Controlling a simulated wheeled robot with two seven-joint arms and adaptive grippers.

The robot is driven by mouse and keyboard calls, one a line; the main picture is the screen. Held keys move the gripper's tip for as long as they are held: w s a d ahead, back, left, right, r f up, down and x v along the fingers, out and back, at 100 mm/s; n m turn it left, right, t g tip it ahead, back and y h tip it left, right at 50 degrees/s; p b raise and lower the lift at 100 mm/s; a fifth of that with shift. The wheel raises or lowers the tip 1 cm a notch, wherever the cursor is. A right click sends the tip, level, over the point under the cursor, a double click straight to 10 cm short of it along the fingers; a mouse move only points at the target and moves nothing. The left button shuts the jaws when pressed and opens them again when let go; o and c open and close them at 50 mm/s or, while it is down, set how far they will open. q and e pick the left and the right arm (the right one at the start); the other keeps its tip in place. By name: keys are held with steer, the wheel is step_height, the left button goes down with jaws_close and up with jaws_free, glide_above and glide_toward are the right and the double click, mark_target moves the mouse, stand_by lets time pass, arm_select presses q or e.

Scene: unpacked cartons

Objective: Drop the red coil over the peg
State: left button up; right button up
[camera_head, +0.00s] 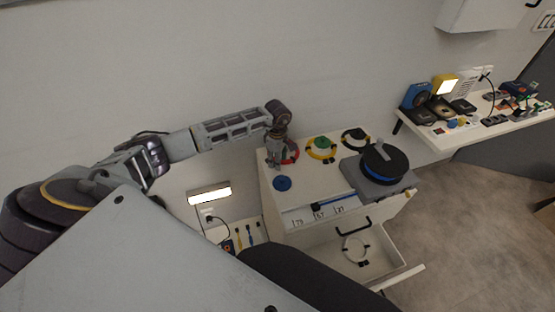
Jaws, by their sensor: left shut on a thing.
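The red coil (293,152) is a ring at the left back of the white cabinet top (305,191). My left gripper (277,163) points down at its left side and is shut on it, covering part of the ring. I cannot tell whether the coil touches the top. A small round blue piece (282,184) lies in front of the gripper. A yellow coil (321,154) with a green round piece (322,143) at its middle lies to the right. A black coil (354,146) lies farther right. No peg shows clearly. My right gripper is out of view.
A grey device with a round black top (385,164) stands at the cabinet's right. An open drawer (387,262) below holds a white coil (354,249). A wall shelf (465,131) at right carries several devices. A lit lamp (209,193) is left of the cabinet.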

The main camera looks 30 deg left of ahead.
arm_select(q)
steer(key=shift+f+b, duration=0.85)
steer(key=shift+f, duration=0.25)
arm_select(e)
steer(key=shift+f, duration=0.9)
arm_select(q)
steer(key=shift+f+b, duration=0.5)
steer(key=shift+f, duration=0.2)
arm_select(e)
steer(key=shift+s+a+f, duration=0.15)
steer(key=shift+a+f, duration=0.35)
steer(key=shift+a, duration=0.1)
arm_select(q)
steer(key=o, duration=1.2)
steer(key=shift+r, duration=4.05)
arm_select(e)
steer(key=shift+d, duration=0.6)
